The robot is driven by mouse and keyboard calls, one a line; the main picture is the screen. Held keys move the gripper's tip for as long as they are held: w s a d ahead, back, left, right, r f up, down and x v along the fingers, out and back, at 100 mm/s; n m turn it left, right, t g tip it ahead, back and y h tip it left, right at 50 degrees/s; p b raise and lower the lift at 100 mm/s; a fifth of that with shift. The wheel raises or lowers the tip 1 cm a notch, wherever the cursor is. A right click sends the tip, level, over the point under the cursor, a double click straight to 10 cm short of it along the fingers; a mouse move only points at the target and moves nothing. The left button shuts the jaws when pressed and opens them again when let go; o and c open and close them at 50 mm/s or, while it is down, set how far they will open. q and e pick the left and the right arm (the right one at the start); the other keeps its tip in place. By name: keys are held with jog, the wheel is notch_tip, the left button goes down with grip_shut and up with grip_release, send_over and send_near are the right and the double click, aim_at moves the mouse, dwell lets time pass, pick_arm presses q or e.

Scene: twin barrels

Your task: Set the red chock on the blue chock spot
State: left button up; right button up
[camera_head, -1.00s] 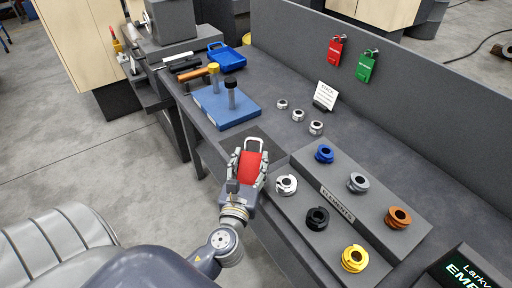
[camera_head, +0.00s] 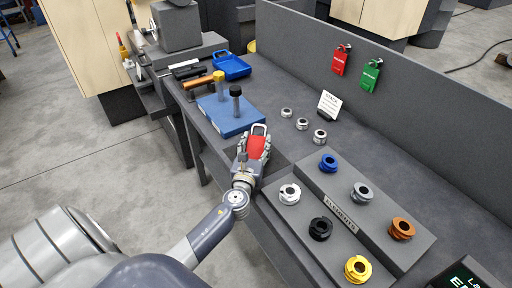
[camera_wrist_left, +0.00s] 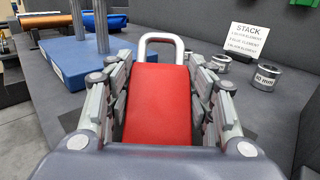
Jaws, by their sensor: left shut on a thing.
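My left gripper (camera_head: 254,140) is shut on the red chock (camera_head: 256,146), a red block with a pale metal loop at its far end. In the left wrist view the red chock (camera_wrist_left: 158,104) sits between both fingers (camera_wrist_left: 160,92), loop pointing away. The gripper is near the bench's front edge, just right of and nearer than a blue plate (camera_head: 246,127) with two posts. I cannot tell whether the chock touches anything below. No marked blue chock spot is clearly seen. My right gripper is not in view.
A grey stepped stand (camera_head: 344,235) holds several coloured rings at the right. Several metal rings and a white STACK card (camera_head: 329,103) stand behind. Red (camera_head: 341,61) and green (camera_head: 370,76) padlocks hang on the panel.

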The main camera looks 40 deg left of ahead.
pick_arm(q)
jog(key=shift+f, duration=0.2)
jog(key=shift+f, duration=0.15)
jog(key=o, duration=1.5)
jog(key=shift+c, duration=0.2)
